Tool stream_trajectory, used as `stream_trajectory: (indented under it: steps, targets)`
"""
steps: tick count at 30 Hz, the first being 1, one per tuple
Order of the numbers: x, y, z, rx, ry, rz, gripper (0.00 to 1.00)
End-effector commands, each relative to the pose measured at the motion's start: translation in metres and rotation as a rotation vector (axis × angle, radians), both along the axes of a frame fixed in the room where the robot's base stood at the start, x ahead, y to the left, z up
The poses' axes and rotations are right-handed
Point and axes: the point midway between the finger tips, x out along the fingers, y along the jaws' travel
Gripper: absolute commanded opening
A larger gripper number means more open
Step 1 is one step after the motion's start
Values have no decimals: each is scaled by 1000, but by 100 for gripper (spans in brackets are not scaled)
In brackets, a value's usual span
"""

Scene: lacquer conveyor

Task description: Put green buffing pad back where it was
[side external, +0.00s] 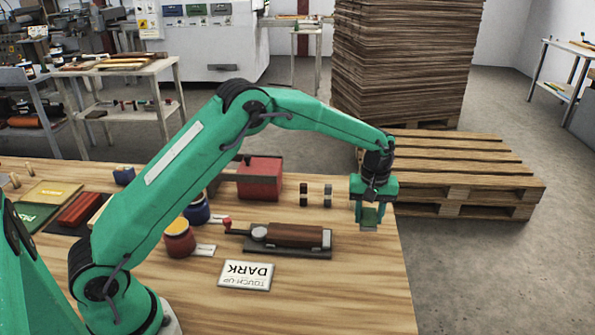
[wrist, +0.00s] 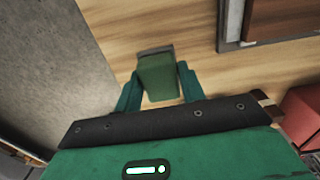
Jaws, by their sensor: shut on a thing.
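The green buffing pad (wrist: 158,78) is a small green block with a grey layer at its far end. It sits between the two fingers of my gripper (wrist: 159,88) in the wrist view. In the side view my gripper (side external: 372,203) points down near the table's right edge, shut on the pad (side external: 370,216). The pad's grey face is at the bottom. I cannot tell whether it touches the wood or hangs just above it.
A brown block on a dark tool base (side external: 290,237) lies left of my gripper. Green and yellow sheets (side external: 50,193) lie far left.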

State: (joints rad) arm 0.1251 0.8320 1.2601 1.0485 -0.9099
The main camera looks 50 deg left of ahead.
Motion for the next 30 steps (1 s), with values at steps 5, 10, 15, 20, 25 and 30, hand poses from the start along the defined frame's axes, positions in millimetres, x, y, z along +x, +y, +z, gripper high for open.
stream_trajectory:
  steps: [5, 10, 15, 20, 25, 30]
  targets:
    - [0, 1, -1, 0, 0, 0, 18]
    - [0, 1, -13, 1, 2, 0, 18]
    - [0, 0, -32, 0, 3, 0, 18]
    - [0, 0, -41, 0, 0, 0, 18]
    - [0, 0, -41, 0, 0, 0, 18]
    - [0, 0, -42, 0, 0, 0, 18]
